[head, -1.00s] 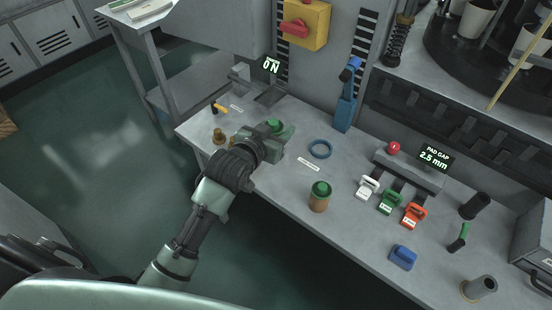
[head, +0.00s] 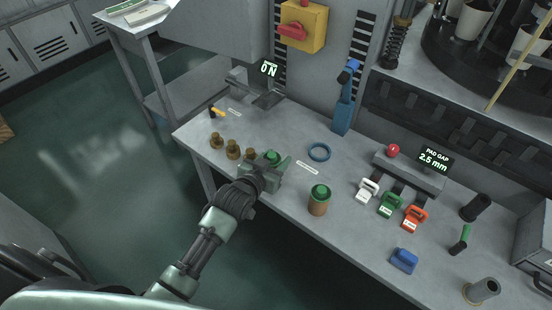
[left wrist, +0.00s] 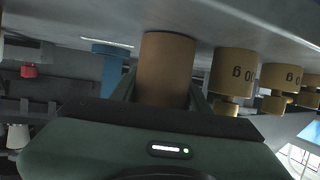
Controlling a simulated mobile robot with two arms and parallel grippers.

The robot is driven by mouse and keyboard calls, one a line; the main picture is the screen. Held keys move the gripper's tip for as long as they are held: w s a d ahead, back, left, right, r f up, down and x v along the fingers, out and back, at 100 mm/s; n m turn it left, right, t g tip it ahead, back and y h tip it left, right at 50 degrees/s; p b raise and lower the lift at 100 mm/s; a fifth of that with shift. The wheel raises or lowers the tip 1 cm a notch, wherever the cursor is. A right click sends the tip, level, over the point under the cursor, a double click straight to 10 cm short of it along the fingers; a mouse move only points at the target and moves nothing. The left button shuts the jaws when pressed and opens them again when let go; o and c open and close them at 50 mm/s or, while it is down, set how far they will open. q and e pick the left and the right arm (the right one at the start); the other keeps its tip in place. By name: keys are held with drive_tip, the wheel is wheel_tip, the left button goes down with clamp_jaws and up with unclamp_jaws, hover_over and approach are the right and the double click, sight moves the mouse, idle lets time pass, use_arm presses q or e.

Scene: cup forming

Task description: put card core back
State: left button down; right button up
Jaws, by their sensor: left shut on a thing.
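My left gripper (head: 270,160) is over the bench's front part, shut on a brown card core (left wrist: 166,70). In the left wrist view the core stands between the two fingers. In the head view the gripper hides most of it, and a green piece (head: 273,155) shows at the fingers. I cannot tell whether the core touches the bench. Another brown cylinder with a green top (head: 319,201) stands upright on the bench, to the right of the gripper and apart from it. My right gripper is not in view.
Several brass weights (head: 233,151) stand left of the gripper. White, green and orange handled blocks (head: 390,204) stand farther right, with a blue block (head: 403,260) nearer the front. A blue-handled post (head: 344,105) stands behind.

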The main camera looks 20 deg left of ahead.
use_arm(q)
drive_tip(key=shift+f, duration=0.1)
drive_tip(key=c, duration=1)
unclamp_jaws()
drive_tip(key=v, duration=1.2)
drive_tip(key=shift+p, duration=0.3)
